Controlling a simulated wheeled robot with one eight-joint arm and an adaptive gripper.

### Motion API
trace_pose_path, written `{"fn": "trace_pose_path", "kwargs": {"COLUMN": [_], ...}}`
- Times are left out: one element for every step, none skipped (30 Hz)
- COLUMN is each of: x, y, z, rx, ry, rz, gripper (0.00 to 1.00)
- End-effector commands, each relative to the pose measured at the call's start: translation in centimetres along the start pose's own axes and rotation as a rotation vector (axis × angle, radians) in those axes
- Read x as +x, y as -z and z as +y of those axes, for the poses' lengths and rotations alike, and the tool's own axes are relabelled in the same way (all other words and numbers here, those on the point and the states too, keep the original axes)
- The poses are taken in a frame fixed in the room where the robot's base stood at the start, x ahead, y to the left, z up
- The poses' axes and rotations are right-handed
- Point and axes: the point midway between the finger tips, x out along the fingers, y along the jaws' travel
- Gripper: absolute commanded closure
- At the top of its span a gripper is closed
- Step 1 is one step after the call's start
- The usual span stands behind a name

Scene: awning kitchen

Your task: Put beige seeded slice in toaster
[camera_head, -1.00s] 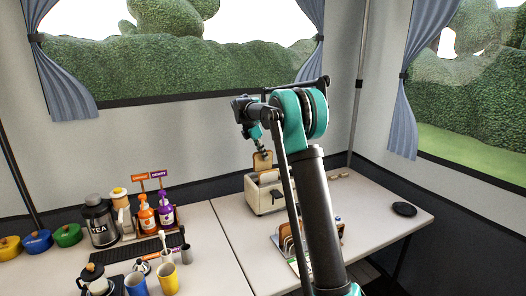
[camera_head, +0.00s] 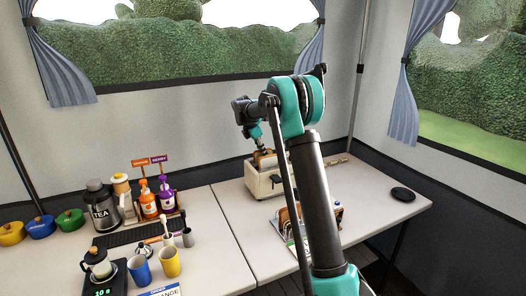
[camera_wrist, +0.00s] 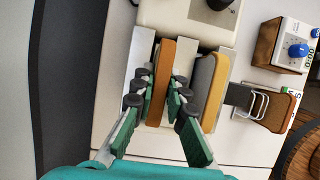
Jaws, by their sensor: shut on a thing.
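The cream toaster (camera_head: 262,185) stands on the far counter; part of its body shows at the top of the wrist view (camera_wrist: 185,20). My gripper (camera_wrist: 155,92) is shut on the beige seeded slice (camera_wrist: 162,70), with one finger on each side. The slice is upright, edge toward the wrist camera, at one toaster slot. In the head view the slice (camera_head: 266,159) shows just above the toaster top, its lower part hidden by the toaster. A second bread-like piece, grey with a tan edge (camera_wrist: 213,90), stands beside it in the wrist view.
A rack with bread slices (camera_head: 290,218) stands in front of the toaster, partly behind my arm. A box with a blue knob (camera_wrist: 297,48) is at the right of the wrist view. Bottles, pots and cups fill the left counter. A black disc (camera_head: 403,194) lies at right.

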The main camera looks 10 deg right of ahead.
Motion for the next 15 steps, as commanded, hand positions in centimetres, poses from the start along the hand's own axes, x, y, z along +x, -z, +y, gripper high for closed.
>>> {"fn": "trace_pose_path", "kwargs": {"x": [0.04, 0.05, 0.06, 0.06, 0.05, 0.05, 0.05, 0.05, 0.05, 0.04, 0.04, 0.04, 0.04, 0.04, 0.04], "y": [0.01, 0.02, 0.02, 0.02, 0.02, 0.02, 0.02, 0.02, 0.02, 0.02, 0.02, 0.02, 0.02, 0.02, 0.02], "z": [0.00, 0.00, 0.00, 0.00, 0.01, 0.01, 0.01, 0.01, 0.01, 0.01, 0.01, 0.01, 0.01, 0.01, 0.01], "rx": [0.000, 0.000, 0.000, 0.000, 0.000, 0.000, 0.000, 0.000, 0.000, 0.000, 0.000, 0.000, 0.000, 0.000, 0.000], "ry": [0.000, 0.000, 0.000, 0.000, 0.000, 0.000, 0.000, 0.000, 0.000, 0.000, 0.000, 0.000, 0.000, 0.000, 0.000], "rz": [0.000, 0.000, 0.000, 0.000, 0.000, 0.000, 0.000, 0.000, 0.000, 0.000, 0.000, 0.000, 0.000, 0.000, 0.000], "gripper": [1.00, 1.00, 1.00, 1.00, 1.00, 1.00, 1.00, 1.00, 0.83, 0.80, 0.76, 0.71, 0.67, 0.63, 0.63]}}
